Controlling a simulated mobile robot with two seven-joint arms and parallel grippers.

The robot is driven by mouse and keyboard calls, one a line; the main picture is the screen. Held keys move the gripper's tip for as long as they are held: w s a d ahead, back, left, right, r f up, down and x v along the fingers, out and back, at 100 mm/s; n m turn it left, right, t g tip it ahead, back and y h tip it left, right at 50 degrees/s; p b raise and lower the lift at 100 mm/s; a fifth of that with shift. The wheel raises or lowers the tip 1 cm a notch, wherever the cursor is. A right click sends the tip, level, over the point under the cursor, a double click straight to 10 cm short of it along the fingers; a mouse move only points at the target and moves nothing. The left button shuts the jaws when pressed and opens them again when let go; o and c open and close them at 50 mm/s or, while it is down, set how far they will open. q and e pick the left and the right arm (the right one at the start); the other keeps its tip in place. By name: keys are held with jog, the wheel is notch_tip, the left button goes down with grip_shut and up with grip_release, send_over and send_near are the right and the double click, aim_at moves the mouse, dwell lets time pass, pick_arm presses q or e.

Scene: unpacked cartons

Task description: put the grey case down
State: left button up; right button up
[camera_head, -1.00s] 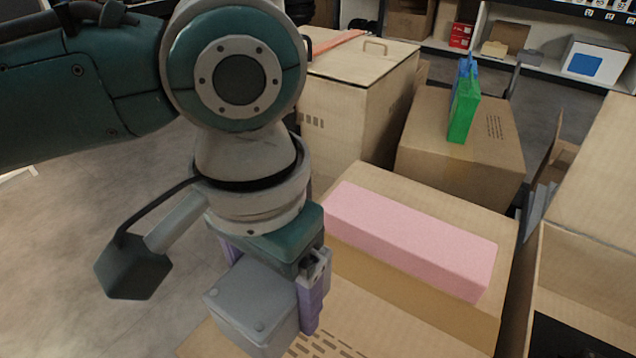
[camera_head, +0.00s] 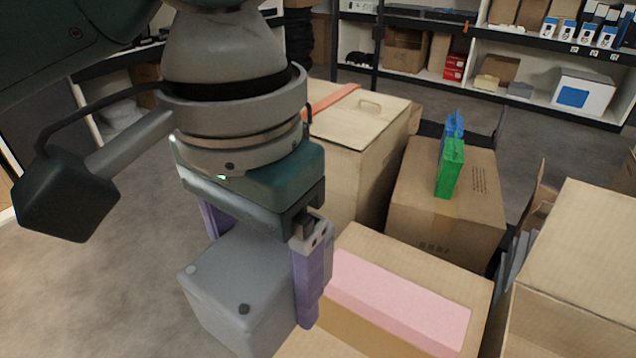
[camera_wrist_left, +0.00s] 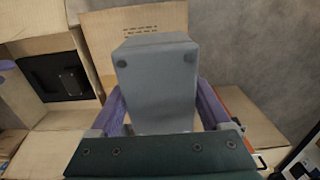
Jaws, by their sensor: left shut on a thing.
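My left gripper (camera_head: 262,262) comes in from the left and is shut on the grey case (camera_head: 232,290), with a purple finger on each side of it. The case is a grey box with small round dots on its near face. In the left wrist view the grey case (camera_wrist_left: 158,85) sits between the two purple fingers, with cartons behind it. The head view cuts off the bottom of the scene, and I cannot tell whether the case touches anything below.
A pink block (camera_head: 400,303) lies on a carton right of the case. A green bag (camera_head: 449,168) and a blue one (camera_head: 453,126) stand on another carton (camera_head: 440,222). A wooden-looking box (camera_head: 345,145) stands behind. An open carton (camera_head: 575,260) is at right. Floor (camera_head: 90,285) at left is clear.

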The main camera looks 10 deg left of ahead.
pick_arm(q)
jog(key=w+a+r+n+p, duration=0.1)
jog(key=a+r+p, duration=0.2)
jog(key=r+p, duration=1.45)
jog(key=w+a+r+n+p, duration=0.1)
jog(key=a+r+n+p, duration=0.1)
jog(key=r+p, duration=1.55)
jog(key=a+r+n+p, duration=0.1)
jog(key=a+r+p, duration=0.2)
jog(key=r+p, duration=1.5)
jog(key=s+r+p, duration=0.2)
jog(key=r+p, duration=1.2)
jog(key=r, duration=0.6)
jog(key=s+r+p, duration=0.3)
jog(key=r+p, duration=1)
jog(key=r, duration=0.8)
jog(key=shift+s+r+p, duration=0.3)
jog(key=shift+p, duration=0.1)
jog(key=shift+d+f, duration=0.1)
